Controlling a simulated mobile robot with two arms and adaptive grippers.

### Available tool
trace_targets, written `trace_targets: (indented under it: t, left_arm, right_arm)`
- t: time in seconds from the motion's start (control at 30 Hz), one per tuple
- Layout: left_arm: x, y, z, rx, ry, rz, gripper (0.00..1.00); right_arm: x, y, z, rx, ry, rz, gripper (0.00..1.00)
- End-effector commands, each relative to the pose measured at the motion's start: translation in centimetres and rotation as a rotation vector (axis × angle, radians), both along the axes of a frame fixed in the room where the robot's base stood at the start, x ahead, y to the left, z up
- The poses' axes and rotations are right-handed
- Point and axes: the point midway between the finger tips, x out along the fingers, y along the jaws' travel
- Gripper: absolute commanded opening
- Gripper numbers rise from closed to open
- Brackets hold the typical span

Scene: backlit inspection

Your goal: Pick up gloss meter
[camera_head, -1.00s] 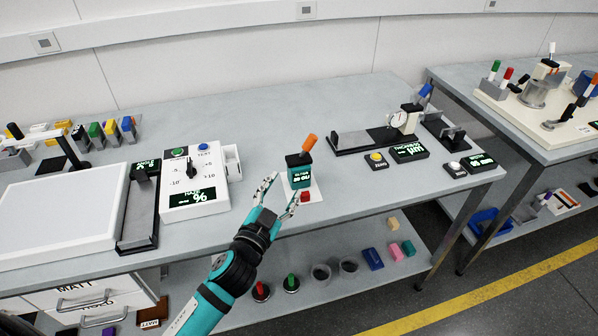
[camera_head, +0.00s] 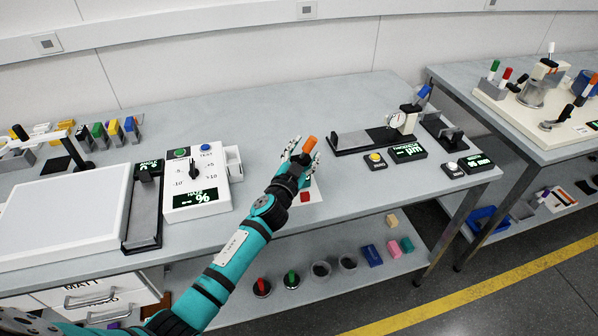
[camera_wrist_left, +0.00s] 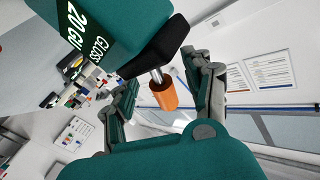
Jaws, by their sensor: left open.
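The gloss meter is a teal block with a black top and an orange handle (camera_head: 309,145). In the head view my left gripper and arm hide most of its body. In the left wrist view the teal body (camera_wrist_left: 125,30) with its lit display fills the upper left, and the orange handle (camera_wrist_left: 163,95) stands between the fingers. My left gripper (camera_head: 304,148) is open, with its fingers on either side of the handle. A gap shows between the handle and the fingers in the wrist view. My right gripper is not in view.
A white pad with a red button (camera_head: 305,196) lies by the meter. A haze box (camera_head: 197,185) stands to the left, and a thickness gauge (camera_head: 398,122) to the right. Bare table lies behind the gripper. A lower shelf (camera_head: 330,290) holds several small items.

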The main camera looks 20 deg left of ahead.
Motion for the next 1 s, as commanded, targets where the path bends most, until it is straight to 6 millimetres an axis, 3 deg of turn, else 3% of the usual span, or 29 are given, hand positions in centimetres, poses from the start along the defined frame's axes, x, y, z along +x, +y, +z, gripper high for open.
trace_targets:
  t: [0.3,0.7,1.0]
  left_arm:
    - [0.79,-0.11,-0.09,-0.001,0.000,-0.001,0.51]
    - [0.77,-0.10,-0.09,-0.001,0.001,0.000,0.00]
    - [0.76,-0.08,-0.10,0.000,0.001,0.000,0.00]
  right_arm:
    - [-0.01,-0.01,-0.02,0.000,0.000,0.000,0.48]
    - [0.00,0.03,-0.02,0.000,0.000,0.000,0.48]
    - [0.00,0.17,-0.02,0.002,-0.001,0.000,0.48]
